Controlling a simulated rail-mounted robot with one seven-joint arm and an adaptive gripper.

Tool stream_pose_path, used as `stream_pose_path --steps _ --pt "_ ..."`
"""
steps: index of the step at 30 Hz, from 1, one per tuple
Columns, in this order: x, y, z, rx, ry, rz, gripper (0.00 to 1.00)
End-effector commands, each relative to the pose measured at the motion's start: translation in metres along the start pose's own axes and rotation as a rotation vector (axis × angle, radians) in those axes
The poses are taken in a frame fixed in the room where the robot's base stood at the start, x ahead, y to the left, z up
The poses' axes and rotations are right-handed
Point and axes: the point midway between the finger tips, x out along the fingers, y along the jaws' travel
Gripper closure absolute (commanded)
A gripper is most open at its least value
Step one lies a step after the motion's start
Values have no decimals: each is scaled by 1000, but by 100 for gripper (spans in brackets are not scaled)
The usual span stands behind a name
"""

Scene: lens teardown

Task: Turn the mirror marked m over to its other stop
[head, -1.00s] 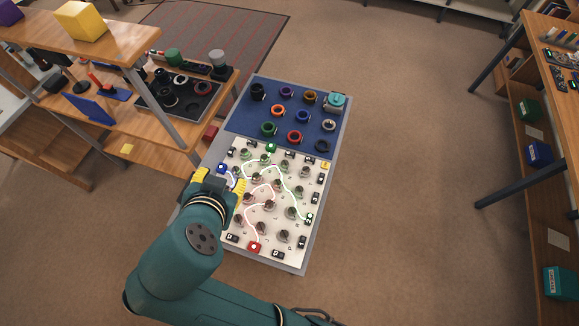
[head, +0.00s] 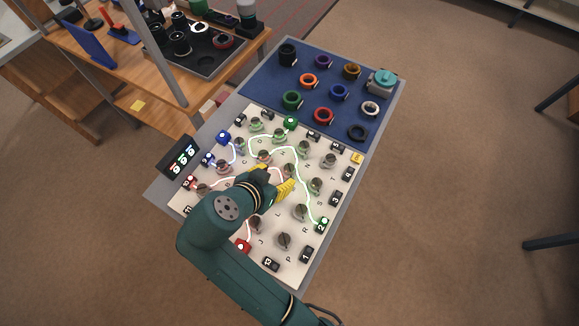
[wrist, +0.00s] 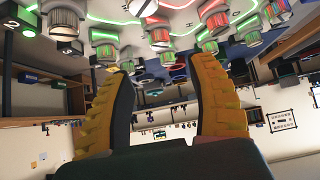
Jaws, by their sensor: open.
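The white board (head: 215,215) carries several grey knob-like mirrors, with small letters beside them and glowing green, red and blue lines. I cannot read an m beside any mirror; the letters near the middle are small or covered by my arm. My gripper (head: 277,181) is low over the middle of the board, its yellow fingers apart. The wrist view shows my gripper (wrist: 163,68) open and empty, with several mirrors beyond the fingertips; one mirror (wrist: 160,37) appears between them. I cannot tell whether the fingers touch any mirror.
A blue mat (head: 262,80) with several coloured rings and a teal device (head: 382,81) lies behind the board. A dark display box (head: 178,157) stands at the left edge. A wooden shelf (head: 120,70) with a black tray is at the upper left. Mirrors stand close around my gripper.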

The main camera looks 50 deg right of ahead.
Motion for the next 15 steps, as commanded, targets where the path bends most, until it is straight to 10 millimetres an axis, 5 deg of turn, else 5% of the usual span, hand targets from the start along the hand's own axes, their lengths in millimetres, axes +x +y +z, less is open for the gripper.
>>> stream_pose_path --steps 9,15 --pt "76 0 2 1 -1 1 42" --pt "96 0 1 0 -1 -1 42"
